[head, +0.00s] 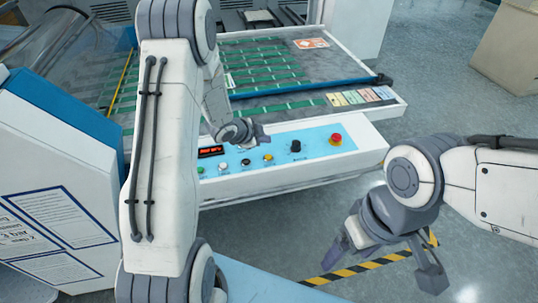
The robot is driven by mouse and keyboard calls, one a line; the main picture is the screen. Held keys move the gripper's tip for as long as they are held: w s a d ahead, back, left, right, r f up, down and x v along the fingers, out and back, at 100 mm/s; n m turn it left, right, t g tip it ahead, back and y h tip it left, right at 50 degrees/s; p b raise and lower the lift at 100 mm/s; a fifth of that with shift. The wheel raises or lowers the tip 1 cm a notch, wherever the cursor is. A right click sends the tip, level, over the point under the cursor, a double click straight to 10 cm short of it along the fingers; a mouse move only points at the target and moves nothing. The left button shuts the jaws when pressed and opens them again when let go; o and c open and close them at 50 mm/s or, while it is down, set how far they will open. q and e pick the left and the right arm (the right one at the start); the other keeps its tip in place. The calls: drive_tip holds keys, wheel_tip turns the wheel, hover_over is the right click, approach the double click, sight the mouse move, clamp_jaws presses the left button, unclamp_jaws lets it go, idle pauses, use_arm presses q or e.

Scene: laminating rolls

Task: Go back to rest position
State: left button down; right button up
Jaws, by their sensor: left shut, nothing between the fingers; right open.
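My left gripper (262,136) is in front of the machine's blue control panel (318,142), over or close to its row of buttons. Its fingers are shut with nothing between them. I cannot tell whether it touches the panel. My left arm stands tall in the left half of the head view and hides part of the machine. My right gripper (392,262) is at the lower right, pointing down, with its fingers spread wide and empty above the floor.
The panel carries a red emergency button (336,139), a black knob (295,146) and a red display (210,151). Behind it lies a grey bed with green strips (265,75). A white and blue cabinet (55,170) stands left. Yellow-black tape (350,272) marks the floor. Open floor lies right.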

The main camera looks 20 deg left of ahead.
use_arm(q)
drive_tip(key=s+d+r+n+g+y, duration=0.2)
drive_tip(key=s+d+r+n, duration=0.1)
drive_tip(key=s+d+r, duration=0.7)
drive_tip(key=s+d+r+n+g, duration=0.1)
drive_tip(key=s+d+g, duration=0.1)
drive_tip(key=s, duration=0.6)
drive_tip(key=s+d+r+n+g, duration=0.1)
drive_tip(key=s+d+r+g, duration=0.1)
drive_tip(key=s, duration=0.7)
drive_tip(key=s+d+r+g, duration=0.1)
drive_tip(key=s+d, duration=0.3)
drive_tip(key=s, duration=0.4)
drive_tip(key=shift+s+d+r+n+g, duration=0.35)
drive_tip(key=shift+n+g, duration=0.05)
drive_tip(key=shift+g, duration=0.4)
